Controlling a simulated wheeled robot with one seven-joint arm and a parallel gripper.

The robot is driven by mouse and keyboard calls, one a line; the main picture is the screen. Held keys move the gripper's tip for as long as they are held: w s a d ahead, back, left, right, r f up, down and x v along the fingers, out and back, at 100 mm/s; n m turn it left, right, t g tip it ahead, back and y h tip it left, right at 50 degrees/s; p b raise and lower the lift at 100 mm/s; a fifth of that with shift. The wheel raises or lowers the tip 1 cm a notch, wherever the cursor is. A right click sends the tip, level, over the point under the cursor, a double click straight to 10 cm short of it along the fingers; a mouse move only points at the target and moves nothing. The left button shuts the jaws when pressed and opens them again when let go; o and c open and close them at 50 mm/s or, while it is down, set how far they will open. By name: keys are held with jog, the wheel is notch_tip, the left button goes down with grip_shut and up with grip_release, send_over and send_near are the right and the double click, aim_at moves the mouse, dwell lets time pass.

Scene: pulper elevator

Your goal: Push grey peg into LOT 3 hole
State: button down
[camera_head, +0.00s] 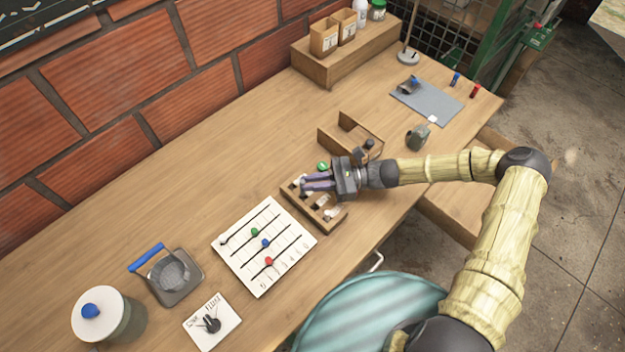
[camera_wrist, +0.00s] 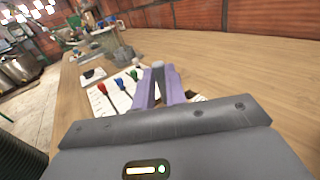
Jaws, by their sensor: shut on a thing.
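My gripper (camera_head: 305,184) reaches left over the small wooden rack (camera_head: 338,220) near the middle of the table. Its purple fingers are shut on a grey peg (camera_wrist: 158,66), whose rounded top shows between the fingertips in the wrist view. The fingers hide part of the rack, and no LOT 3 label is readable. I cannot tell whether the peg touches a hole.
A white slider board (camera_head: 290,262) with green, blue and red knobs lies left of the rack. A green round thing (camera_head: 323,167) and a wooden divider (camera_head: 330,147) stand behind my gripper. A dark mug-like thing (camera_head: 418,137) stands to the right. The table's back left is clear.

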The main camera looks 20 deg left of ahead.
jog(key=shift+f+b, duration=0.65)
jog(key=shift+f, duration=0.55)
jog(key=c, duration=1.4)
grip_release()
jog(key=shift+o, duration=0.2)
jog(key=b+v, duration=0.4)
jog(key=v, duration=1.3)
jog(key=shift+w+d, duration=0.1)
jog(key=shift+d, duration=0.15)
